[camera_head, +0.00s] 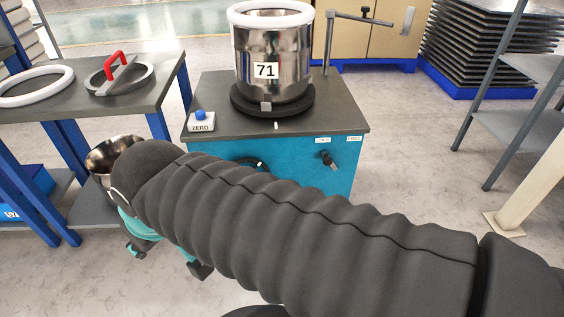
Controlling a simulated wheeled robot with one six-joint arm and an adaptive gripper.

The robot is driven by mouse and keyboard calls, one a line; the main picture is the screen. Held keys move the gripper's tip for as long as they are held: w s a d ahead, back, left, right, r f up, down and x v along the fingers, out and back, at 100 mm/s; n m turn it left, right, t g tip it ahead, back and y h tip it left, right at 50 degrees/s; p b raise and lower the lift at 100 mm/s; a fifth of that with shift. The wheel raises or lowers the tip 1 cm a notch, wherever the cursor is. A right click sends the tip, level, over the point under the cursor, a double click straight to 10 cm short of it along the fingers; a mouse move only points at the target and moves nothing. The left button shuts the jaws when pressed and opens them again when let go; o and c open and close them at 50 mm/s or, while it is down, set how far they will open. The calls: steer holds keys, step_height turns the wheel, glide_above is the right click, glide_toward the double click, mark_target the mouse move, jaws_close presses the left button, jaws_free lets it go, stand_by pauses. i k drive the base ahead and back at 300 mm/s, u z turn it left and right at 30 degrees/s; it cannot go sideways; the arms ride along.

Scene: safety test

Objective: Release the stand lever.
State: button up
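The stand (340,180) is a teal cabinet with a dark grey top, in the middle of the head view. A small black lever (328,160) sits on its front face at the right, below and between two small white labels (323,140) that are too small to read surely. It lies nearer the left label. A steel pot (272,60) marked 71 stands on a round black base (272,103) on the stand. My gripper (168,262) is at the lower left, well away from the lever, partly hidden by my dark sleeved arm. Its fingers look apart, with nothing seen between them.
A grey table (90,108) at the left holds a white ring (35,85) and a lid with a red handle (120,75). A steel bowl (108,155) is beside my arm. A ZERO button box (201,122) is on the stand.

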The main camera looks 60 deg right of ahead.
mark_target(327, 161)
steer(key=z, duration=2.25)
